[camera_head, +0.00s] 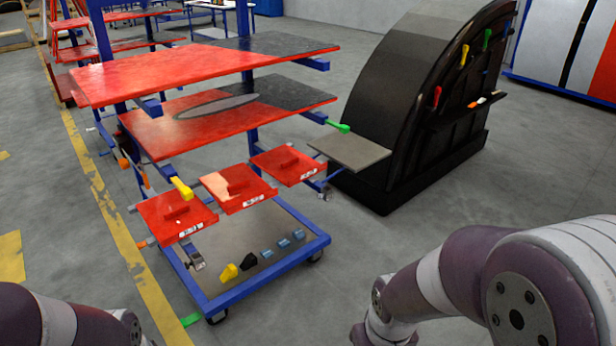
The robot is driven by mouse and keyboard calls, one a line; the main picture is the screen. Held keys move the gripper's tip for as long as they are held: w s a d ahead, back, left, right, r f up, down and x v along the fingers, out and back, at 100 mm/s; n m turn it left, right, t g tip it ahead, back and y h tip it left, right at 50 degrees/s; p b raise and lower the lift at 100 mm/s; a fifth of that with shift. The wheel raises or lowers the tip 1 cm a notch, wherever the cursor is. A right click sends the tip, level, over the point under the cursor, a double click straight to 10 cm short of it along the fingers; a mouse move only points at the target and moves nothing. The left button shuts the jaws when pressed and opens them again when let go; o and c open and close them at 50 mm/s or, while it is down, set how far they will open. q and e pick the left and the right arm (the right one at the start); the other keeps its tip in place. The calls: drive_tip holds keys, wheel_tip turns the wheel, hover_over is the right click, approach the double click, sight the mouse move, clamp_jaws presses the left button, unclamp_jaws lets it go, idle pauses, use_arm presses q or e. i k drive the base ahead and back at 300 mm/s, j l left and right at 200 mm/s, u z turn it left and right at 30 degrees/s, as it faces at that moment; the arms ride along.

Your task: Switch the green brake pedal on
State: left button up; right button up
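A small green pedal (191,320) sticks out low beside the front left caster (217,318) of the blue-framed trolley (262,284), close to the floor. It is small here, and I cannot tell whether it is pressed down or raised. My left arm shows at the lower left edge and my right arm at the lower right. Both grippers are out of view, so their fingers cannot be seen.
The trolley carries red panels (200,75) and several small parts on its lower deck. Yellow (181,187) and green (338,126) handles stick out of it. A black curved nosecone (420,90) stands behind at right. Grey floor is clear in front of the trolley.

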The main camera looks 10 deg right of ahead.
sight(187, 321)
drive_tip(key=i+j, duration=0.15)
drive_tip(key=i, duration=0.3)
drive_tip(key=i+j, duration=0.15)
drive_tip(key=i, duration=0.25)
drive_tip(key=i+j, duration=0.15)
drive_tip(key=i, duration=0.3)
drive_tip(key=i+j, duration=0.15)
drive_tip(key=i, duration=0.25)
drive_tip(key=z, duration=0.05)
